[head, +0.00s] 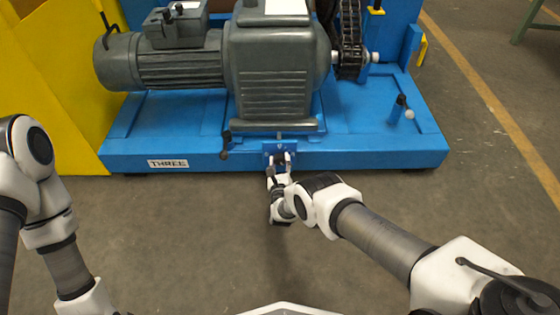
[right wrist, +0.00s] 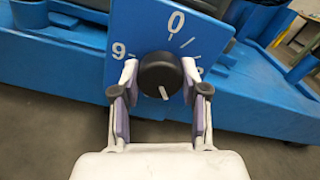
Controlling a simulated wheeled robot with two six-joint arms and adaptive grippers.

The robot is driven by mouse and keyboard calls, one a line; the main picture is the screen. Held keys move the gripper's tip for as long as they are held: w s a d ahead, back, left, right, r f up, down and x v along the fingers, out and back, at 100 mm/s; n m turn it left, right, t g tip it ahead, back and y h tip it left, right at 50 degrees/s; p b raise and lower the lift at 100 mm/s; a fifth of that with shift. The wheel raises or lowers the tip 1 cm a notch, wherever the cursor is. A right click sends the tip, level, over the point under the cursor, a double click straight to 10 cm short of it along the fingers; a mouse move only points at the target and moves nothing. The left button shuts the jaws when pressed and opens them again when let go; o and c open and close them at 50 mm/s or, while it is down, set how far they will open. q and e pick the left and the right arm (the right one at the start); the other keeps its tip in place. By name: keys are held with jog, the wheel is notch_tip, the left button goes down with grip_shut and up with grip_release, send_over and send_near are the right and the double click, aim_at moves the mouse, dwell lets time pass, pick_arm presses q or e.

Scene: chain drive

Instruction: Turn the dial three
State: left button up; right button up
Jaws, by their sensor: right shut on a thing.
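The dial is a round black knob (right wrist: 161,75) on a blue plate (right wrist: 128,32) with a white 0 at its top, a 9 at the left and tick marks. A white mark on the knob points down, away from the 0. My right gripper (right wrist: 160,92) is shut on the knob, with a finger on each side. In the head view, my right gripper (head: 279,160) reaches the small blue plate (head: 268,147) on the front of the blue base, and the knob is mostly hidden. A label reading THREE (head: 168,163) is on that base. The left gripper is out of view.
The blue base (head: 370,158) carries a grey motor and gearbox (head: 275,75) and a chain (head: 350,40). A small lever (head: 225,143) stands left of the dial plate. A yellow panel (head: 50,90) stands at the left. The floor in front is clear.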

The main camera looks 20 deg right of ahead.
jog(key=shift+m, duration=0.6)
jog(key=shift+w, duration=0.1)
jog(key=o, duration=1.1)
jog(key=shift+o, duration=0.2)
jog(key=shift+s+a, duration=0.15)
jog(key=shift+s, duration=0.3)
jog(key=v, duration=1.1)
